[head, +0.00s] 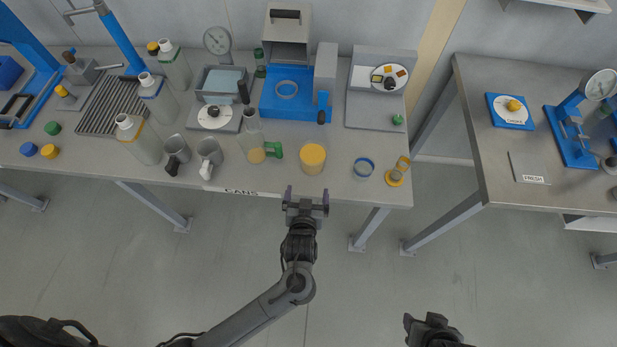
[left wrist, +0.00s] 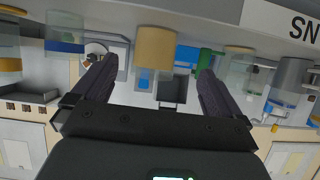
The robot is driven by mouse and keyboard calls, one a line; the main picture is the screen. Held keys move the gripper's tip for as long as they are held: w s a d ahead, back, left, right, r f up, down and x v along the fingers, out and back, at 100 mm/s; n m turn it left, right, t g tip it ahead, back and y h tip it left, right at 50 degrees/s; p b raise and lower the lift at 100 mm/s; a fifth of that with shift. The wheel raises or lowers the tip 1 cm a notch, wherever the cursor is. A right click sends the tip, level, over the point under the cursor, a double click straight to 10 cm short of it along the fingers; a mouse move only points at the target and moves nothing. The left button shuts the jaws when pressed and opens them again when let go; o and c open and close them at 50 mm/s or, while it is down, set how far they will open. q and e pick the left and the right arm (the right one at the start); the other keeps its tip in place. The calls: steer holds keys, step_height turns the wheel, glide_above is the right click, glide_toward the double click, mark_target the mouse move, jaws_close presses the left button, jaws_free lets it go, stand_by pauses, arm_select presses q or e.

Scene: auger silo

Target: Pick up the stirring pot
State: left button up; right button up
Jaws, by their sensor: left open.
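No vessel carries a label that marks it as the stirring pot. Two metal mugs, one with a black handle (head: 177,150) and one with a white handle (head: 209,152), stand at the bench's front. Right of them are a clear jug with a green handle (head: 254,147) and a plain yellow cylinder (head: 313,158). My left gripper (head: 306,196) is open and empty, just off the front edge below the yellow cylinder. In the left wrist view the yellow cylinder (left wrist: 155,48) appears between the fingers, beyond them. My right gripper (head: 428,325) shows partly at the bottom edge; its jaws are unclear.
A clear cup with a blue ring (head: 363,168) and a yellow-ringed piece (head: 397,173) stand on the right front. Several bottles and a blue machine (head: 287,95) stand farther back. A gap separates the second bench (head: 490,180). The floor in front is clear.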

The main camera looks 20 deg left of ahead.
mark_target(311, 172)
arm_select(q)
steer(key=b+x, duration=0.2)
steer(key=x, duration=0.1)
steer(key=shift+w+a+r, duration=0.1)
steer(key=shift+a+r, duration=0.05)
steer(key=shift+r, duration=0.15)
steer(key=shift+w+f+t, duration=0.15)
steer(key=shift+w+t, duration=0.15)
steer(key=shift+w, duration=0.05)
steer(key=b+x, duration=0.1)
steer(key=x, duration=0.3)
steer(key=shift+w, duration=0.1)
steer(key=shift+w+f, duration=0.3)
steer(key=shift+w, duration=0.2)
steer(key=shift+b+x, duration=0.65)
steer(key=shift+x, duration=1.45)
arm_select(e)
steer(key=f, duration=0.2)
steer(key=a+f, duration=0.1)
steer(key=f, duration=0.2)
steer(key=shift+w+a+f, duration=0.15)
arm_select(q)
steer(key=shift+c, duration=0.3)
steer(key=c, duration=1)
